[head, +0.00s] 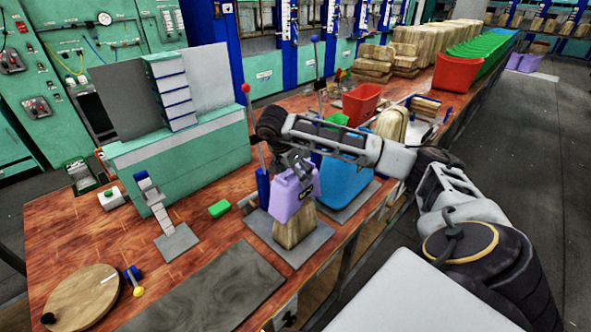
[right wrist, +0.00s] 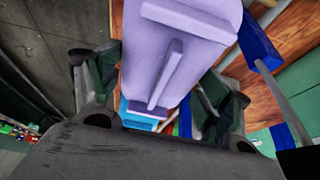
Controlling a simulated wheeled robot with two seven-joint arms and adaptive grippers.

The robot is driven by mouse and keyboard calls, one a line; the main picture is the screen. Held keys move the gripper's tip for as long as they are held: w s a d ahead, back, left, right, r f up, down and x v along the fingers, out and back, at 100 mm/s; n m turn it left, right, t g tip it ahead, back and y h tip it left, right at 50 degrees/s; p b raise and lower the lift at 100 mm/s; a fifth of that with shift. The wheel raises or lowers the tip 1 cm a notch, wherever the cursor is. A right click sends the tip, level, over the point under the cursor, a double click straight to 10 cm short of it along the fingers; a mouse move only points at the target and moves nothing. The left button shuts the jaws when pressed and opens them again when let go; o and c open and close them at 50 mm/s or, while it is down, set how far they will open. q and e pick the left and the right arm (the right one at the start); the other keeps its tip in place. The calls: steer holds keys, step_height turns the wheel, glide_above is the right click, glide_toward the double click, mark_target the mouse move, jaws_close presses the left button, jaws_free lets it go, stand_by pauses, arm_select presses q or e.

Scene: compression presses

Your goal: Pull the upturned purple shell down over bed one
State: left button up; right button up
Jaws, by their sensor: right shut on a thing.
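The purple shell (head: 293,192) is upturned above a pale wooden block (head: 294,230), which stands on a grey plate (head: 308,247) near the table's edge. The shell covers the block's upper part, and the lower part shows beneath. My right gripper (head: 297,166) is at the top of the shell, shut on it. In the right wrist view the purple shell (right wrist: 185,20) fills the upper middle, with its raised rib between the fingers of my right gripper (right wrist: 160,90). The exact contact is partly hidden. My left gripper is not in view.
A blue shell (head: 345,180) stands close behind on its own plate. A post with a blue base (head: 263,188) and red knob is just left of the purple shell.

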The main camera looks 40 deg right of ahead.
steer(key=shift+f+b, duration=3.65)
steer(key=shift+f, duration=2.55)
steer(key=shift+f+b, duration=0.4)
steer(key=shift+f, duration=0.2)
steer(key=o, duration=1.5)
steer(key=shift+v, duration=5.6)
steer(key=shift+r, duration=0.35)
steer(key=shift+a, duration=0.1)
